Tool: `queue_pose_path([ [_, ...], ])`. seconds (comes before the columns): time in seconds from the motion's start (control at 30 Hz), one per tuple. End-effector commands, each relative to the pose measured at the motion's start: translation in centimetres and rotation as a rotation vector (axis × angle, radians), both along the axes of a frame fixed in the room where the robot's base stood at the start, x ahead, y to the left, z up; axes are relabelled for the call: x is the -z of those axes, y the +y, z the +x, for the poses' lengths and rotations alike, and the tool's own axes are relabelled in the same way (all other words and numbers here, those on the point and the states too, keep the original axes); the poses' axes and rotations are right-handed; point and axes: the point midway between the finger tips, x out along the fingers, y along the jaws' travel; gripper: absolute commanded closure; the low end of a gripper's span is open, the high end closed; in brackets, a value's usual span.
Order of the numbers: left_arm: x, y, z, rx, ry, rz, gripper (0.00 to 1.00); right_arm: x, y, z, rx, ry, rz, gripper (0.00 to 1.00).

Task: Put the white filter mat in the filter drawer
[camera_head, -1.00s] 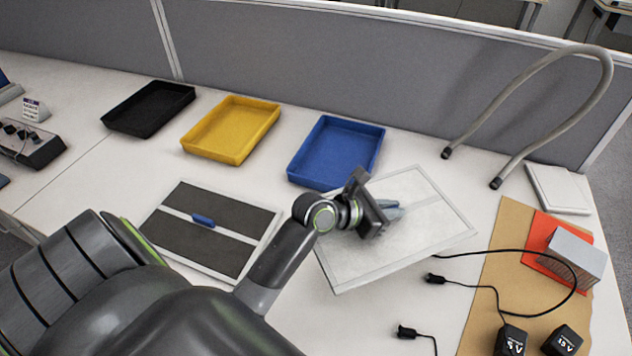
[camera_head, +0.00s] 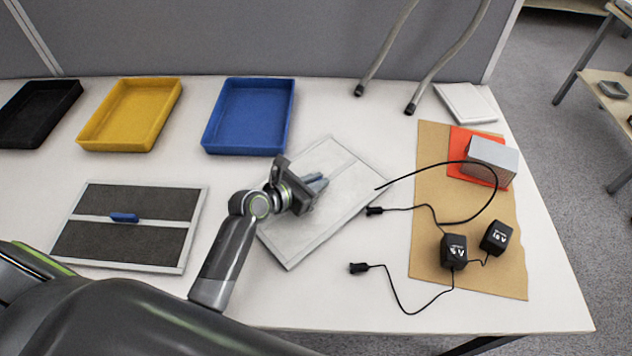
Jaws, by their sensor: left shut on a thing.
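The white filter mat (camera_head: 340,205) is a pale, thin panel with a light frame and a lighter strip across it. It is angled on the picture, over the middle of the white table; I cannot tell whether it touches the table. My left gripper (camera_head: 316,184) is over its middle and shut on it; the jaws hide the spot they hold. A second filter mat, dark grey (camera_head: 155,238) with a white strip and a blue handle, lies flat to the left. I cannot make out a filter drawer. My right gripper is not in view.
Black (camera_head: 38,115), yellow (camera_head: 130,115) and blue (camera_head: 248,116) trays stand along the back. Black plugs and cables (camera_head: 400,290) and a brown sheet (camera_head: 430,190) with a grey block (camera_head: 492,160) lie right of the mat. The table's front edge is close.

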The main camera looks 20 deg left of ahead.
Motion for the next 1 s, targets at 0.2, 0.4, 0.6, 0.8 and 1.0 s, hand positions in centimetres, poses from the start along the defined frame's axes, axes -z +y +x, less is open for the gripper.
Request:
queue_pose_path([
  [0.2, -0.1, 0.0, 0.0, 0.000, -0.001, 0.000, 1.00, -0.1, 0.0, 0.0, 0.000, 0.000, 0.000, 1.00],
  [0.4, 0.2, 0.0, 0.0, 0.001, 0.000, 0.000, 0.74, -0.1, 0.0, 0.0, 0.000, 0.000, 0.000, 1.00],
  [0.6, 0.1, 0.0, 0.0, 0.000, 0.000, 0.001, 0.67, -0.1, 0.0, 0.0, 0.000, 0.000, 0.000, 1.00],
  [0.8, -0.2, 0.0, 0.0, 0.000, -0.002, 0.000, 0.67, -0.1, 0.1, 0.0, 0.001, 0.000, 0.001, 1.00],
  [1.0, -1.2, 1.3, -2.3, 0.000, 0.001, 0.004, 0.67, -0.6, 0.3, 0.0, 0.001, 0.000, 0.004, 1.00],
])
